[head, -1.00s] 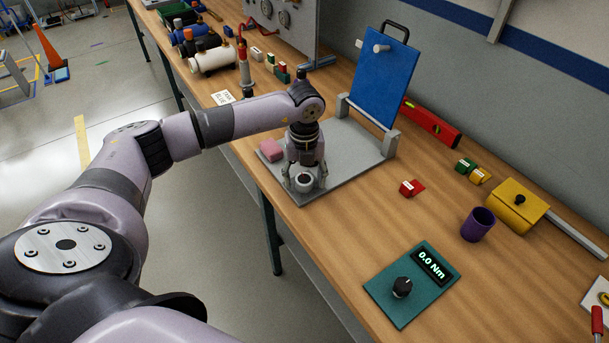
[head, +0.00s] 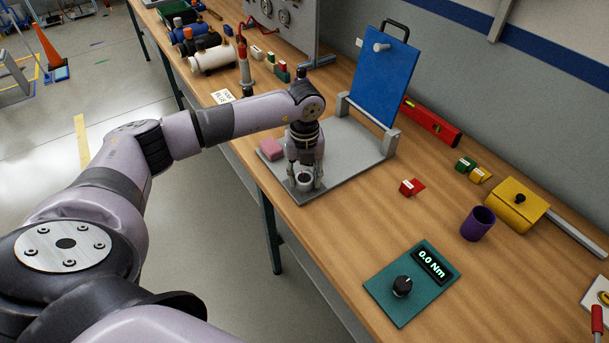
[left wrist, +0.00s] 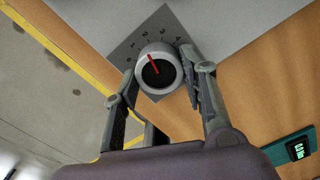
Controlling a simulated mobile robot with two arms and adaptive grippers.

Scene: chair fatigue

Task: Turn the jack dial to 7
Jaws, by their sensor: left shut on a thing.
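The jack dial (left wrist: 158,72) is a light round knob with a dark face and a red pointer line. It sits on a grey scale plate (left wrist: 125,45) at the near corner of the grey base plate (head: 345,180). The dial also shows between the fingers in the head view (head: 304,178). My right gripper is out of view.
A teal box (head: 412,284) with a black knob reads 0.0 Nm. A red block (head: 411,187) and purple cup (head: 477,224) stand to the right.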

